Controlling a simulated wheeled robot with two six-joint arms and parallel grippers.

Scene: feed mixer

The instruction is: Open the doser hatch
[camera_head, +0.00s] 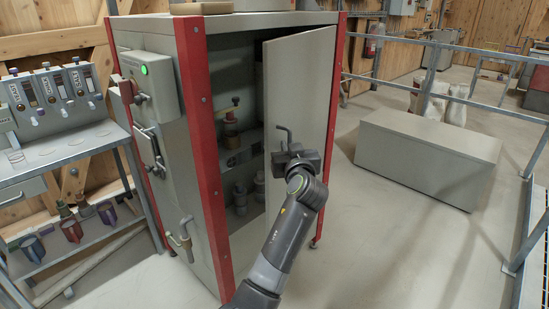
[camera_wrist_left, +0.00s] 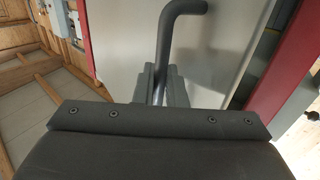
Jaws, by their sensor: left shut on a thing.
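The doser hatch (camera_head: 297,98) is a tall grey door on the red-framed cabinet (camera_head: 201,147). It stands partly open, swung outward, and the dark inside shows to its left. A bent grey handle (camera_head: 284,132) sits on the door's face, and it also shows in the left wrist view (camera_wrist_left: 183,22). My left gripper (camera_head: 292,154) is at the door around the handle's lower part. In the left wrist view its fingers (camera_wrist_left: 160,84) are shut on the handle. My right gripper is in neither view.
Inside the cabinet are brass and grey fittings (camera_head: 231,129). A low grey box (camera_head: 428,157) stands on the floor to the right, with metal railings behind it. A bench with dispensers (camera_head: 58,92) is at the left.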

